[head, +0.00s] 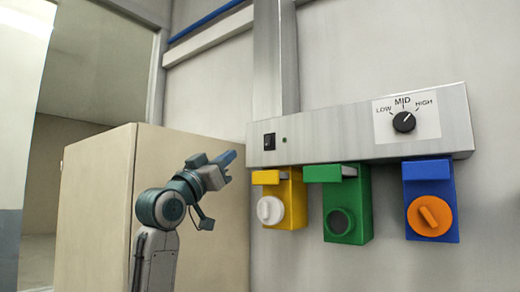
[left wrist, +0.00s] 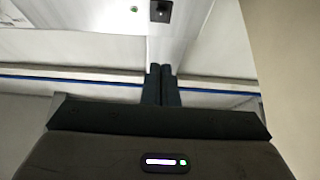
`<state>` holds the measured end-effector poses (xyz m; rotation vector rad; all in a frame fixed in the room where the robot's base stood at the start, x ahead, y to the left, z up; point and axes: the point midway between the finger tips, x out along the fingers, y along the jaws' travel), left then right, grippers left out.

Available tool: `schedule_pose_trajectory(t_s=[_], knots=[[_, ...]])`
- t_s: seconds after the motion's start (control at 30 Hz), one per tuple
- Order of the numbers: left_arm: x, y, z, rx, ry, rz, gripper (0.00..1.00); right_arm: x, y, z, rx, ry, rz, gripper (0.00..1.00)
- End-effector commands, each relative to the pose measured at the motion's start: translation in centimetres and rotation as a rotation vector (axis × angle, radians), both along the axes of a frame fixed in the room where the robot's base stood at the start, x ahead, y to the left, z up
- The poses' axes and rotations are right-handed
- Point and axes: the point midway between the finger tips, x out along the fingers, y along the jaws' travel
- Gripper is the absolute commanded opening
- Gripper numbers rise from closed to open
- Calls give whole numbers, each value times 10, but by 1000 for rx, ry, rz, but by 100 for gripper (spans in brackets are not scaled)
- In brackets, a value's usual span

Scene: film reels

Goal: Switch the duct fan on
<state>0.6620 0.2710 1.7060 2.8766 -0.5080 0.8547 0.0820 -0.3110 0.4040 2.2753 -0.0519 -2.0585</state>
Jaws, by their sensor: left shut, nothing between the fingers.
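A grey panel (head: 345,138) on the wall carries a small black rocker switch (head: 269,141) at its left end, with a small green lamp (head: 285,140) beside it. A black dial (head: 403,122) marked LOW, MID and HIGH sits at the panel's right end. My left gripper (head: 229,157) is shut and empty, just left of the switch and slightly lower, apart from it. In the left wrist view, its closed fingers (left wrist: 161,84) show below the switch (left wrist: 161,10) and the green lamp (left wrist: 134,9). The fan itself is not visible. My right gripper is not in view.
Under the panel hang a yellow box (head: 293,190) with a white knob, a green box (head: 362,205) with a dark round face, and a blue box (head: 430,170) with an orange knob. A beige cabinet (head: 95,205) stands behind my left arm.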

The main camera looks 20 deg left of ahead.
Motion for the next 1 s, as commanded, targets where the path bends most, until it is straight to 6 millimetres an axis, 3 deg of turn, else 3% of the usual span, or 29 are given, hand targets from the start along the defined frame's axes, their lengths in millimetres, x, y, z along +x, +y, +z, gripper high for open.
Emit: schedule_pose_trajectory(t_s=[0.2,0.37,0.8,1.0], knots=[[3,-1,2,-1,1,0,0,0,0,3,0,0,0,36],[16,-5,14,-1,3,0,0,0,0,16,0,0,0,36],[83,-30,62,-2,5,-1,0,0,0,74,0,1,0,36],[107,-38,51,-1,6,-1,0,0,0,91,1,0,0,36]])
